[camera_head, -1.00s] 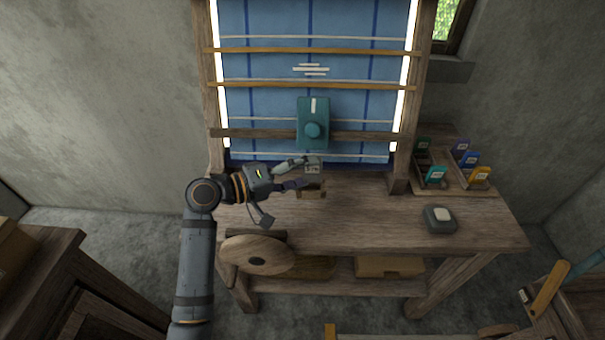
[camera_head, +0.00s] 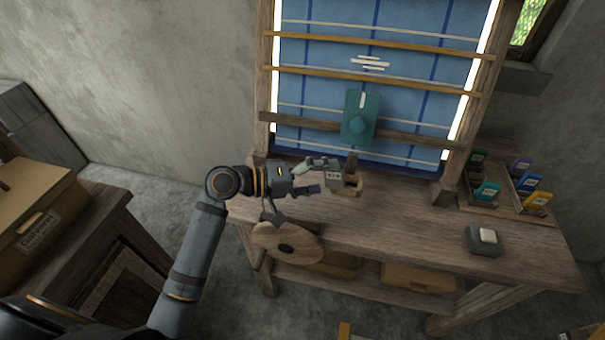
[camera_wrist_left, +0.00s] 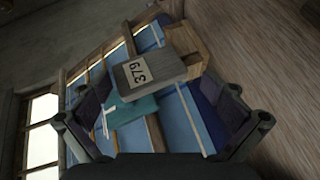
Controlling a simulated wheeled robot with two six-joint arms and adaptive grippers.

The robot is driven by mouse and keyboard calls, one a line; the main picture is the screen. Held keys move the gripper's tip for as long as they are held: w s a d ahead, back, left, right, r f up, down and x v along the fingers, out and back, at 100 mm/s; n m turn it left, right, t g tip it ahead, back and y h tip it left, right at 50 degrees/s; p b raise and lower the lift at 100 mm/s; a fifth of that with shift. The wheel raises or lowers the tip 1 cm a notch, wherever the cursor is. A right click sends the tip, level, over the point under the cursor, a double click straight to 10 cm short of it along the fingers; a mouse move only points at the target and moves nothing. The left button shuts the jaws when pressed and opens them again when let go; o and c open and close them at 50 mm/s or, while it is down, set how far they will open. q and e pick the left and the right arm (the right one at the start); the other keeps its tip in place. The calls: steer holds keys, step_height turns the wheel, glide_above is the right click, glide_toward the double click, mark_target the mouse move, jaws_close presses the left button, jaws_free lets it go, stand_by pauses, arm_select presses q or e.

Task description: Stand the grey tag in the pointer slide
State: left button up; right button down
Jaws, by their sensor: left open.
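The grey tag (camera_head: 333,178), a small block with a pale number label, is just beyond my left fingertips. In the left wrist view the tag (camera_wrist_left: 158,70) reads 379 and lies between and ahead of the fingers. My left gripper (camera_head: 319,177) is open with a finger to either side; in the wrist view its jaws (camera_wrist_left: 160,105) are spread wide. A light wooden block (camera_head: 350,187) is right beside the tag; I cannot tell whether they touch. A teal slide (camera_head: 360,118) with a white mark and round knob is on the loom's crossbar, probably the pointer slide. My right gripper is out of view.
The wooden table (camera_head: 410,215) has free room right of the tag. A rack (camera_head: 505,205) of coloured tags and a dark box with a pale top (camera_head: 485,239) stand on the right.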

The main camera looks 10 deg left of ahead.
arm_select(q)
steer(key=r+v, duration=0.1)
steer(key=v, duration=0.6)
steer(key=shift+r, duration=0.2)
steer(key=shift+s, duration=0.15)
stand_by(0.5)
